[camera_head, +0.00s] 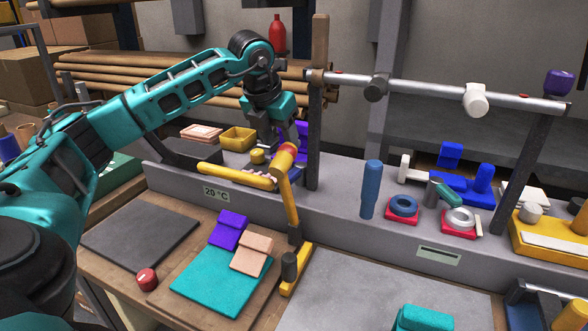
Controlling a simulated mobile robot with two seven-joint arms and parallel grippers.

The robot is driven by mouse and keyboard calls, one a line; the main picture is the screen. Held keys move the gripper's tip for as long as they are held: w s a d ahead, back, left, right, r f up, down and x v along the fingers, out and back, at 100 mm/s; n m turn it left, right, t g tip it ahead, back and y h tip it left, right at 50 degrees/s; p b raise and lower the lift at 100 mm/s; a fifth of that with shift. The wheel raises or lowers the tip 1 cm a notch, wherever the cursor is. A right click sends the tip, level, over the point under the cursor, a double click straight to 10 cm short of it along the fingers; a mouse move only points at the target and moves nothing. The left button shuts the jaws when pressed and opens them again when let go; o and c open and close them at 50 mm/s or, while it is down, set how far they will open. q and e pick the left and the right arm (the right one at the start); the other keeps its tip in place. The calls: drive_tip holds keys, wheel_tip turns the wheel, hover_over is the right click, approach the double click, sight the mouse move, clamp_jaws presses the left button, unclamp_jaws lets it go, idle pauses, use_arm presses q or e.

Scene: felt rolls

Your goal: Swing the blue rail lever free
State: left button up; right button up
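A rail (430,92) runs between a wooden post and a dark post. It carries a dark knob (376,87), a white knob (476,100) and a purple-blue end piece (558,84). Which part is the blue rail lever is unclear; an upright blue cylinder (371,190) stands on the grey ledge below. My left gripper (281,140) points down left of the wooden post, just above the orange head (283,160) of a yellow arm. Its fingertips are partly hidden, so its opening and contact are unclear. My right gripper cannot be made out.
Blue rings (403,206), a blue bracket (465,186) and a yellow block stand along the ledge. A teal mat (222,281) with purple and pink blocks, a red knob (147,279) and dark pad (140,236) lie in front. The grey board (365,295) is mostly clear.

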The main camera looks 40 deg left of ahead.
sight(291, 172)
use_arm(q)
drive_tip(key=x, duration=1.1)
drive_tip(key=shift+s, duration=0.1)
drive_tip(key=shift+c, duration=0.5)
clamp_jaws()
